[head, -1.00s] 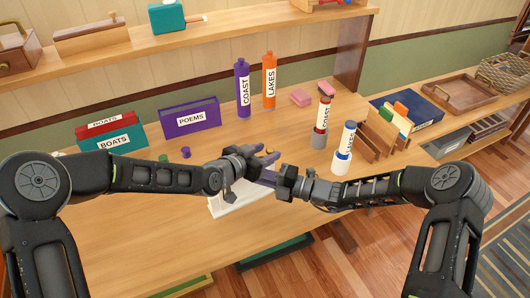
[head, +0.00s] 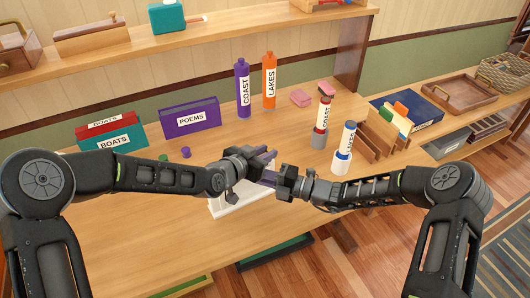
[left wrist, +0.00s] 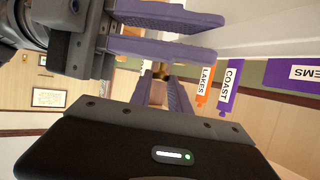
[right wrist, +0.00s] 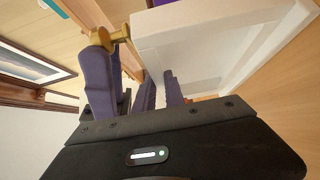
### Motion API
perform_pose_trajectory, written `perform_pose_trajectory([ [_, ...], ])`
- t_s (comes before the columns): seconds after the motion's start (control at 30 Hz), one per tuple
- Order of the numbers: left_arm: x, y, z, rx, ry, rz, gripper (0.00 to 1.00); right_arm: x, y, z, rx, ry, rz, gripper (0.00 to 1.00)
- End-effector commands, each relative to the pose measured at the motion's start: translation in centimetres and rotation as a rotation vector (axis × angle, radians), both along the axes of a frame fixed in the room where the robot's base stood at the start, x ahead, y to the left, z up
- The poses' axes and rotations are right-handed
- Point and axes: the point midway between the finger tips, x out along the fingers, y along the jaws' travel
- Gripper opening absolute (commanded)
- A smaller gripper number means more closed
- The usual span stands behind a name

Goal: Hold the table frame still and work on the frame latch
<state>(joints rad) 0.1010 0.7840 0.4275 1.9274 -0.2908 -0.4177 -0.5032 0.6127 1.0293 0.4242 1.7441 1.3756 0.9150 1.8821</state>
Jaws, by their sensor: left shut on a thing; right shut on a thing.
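The white table frame (head: 240,203) stands on the wooden table, partly behind my grippers. It shows as a pale framed panel in the right wrist view (right wrist: 210,50). My right gripper (right wrist: 160,76) is shut on the frame's edge. The brass frame latch (right wrist: 112,37) sticks out beside the frame in the right wrist view. My left gripper (head: 268,153) is shut on the latch, whose brass shows between its fingertips in the left wrist view (left wrist: 160,70). The two grippers are close together. In the head view the latch is too small or hidden to make out.
A purple POEMS box (head: 191,118), BOATS boxes (head: 115,138) and COAST and LAKES bottles (head: 269,82) stand behind. A LAKES cylinder (head: 346,140) and a wooden rack (head: 378,135) stand right of my grippers. The table's front left is clear.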

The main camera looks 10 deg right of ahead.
Motion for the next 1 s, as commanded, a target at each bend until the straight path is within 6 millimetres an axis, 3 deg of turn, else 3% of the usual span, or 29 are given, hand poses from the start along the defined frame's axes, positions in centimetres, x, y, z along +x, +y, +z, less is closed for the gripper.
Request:
perform_pose_trajectory([
  [0.4, -0.5, -0.7, -0.03, 0.002, 0.0, 0.23, 0.0, -0.03, 0.05, -0.01, 0.0, 0.0, 0.001, 0.0],
  [0.77, -0.45, -0.5, -0.08, 0.003, 0.001, 0.256, 0.0, -0.04, 0.06, -0.01, 0.0, 0.0, 0.001, 0.0],
  [0.8, -0.45, -0.49, -0.09, 0.003, 0.001, 0.255, 0.26, -0.04, 0.06, -0.01, 0.0, 0.0, 0.001, 0.0],
  [1.0, -0.43, -0.49, -0.05, 0.002, 0.0, 0.255, 0.42, -0.04, 0.06, -0.01, 0.0, 0.0, 0.001, 0.0],
])
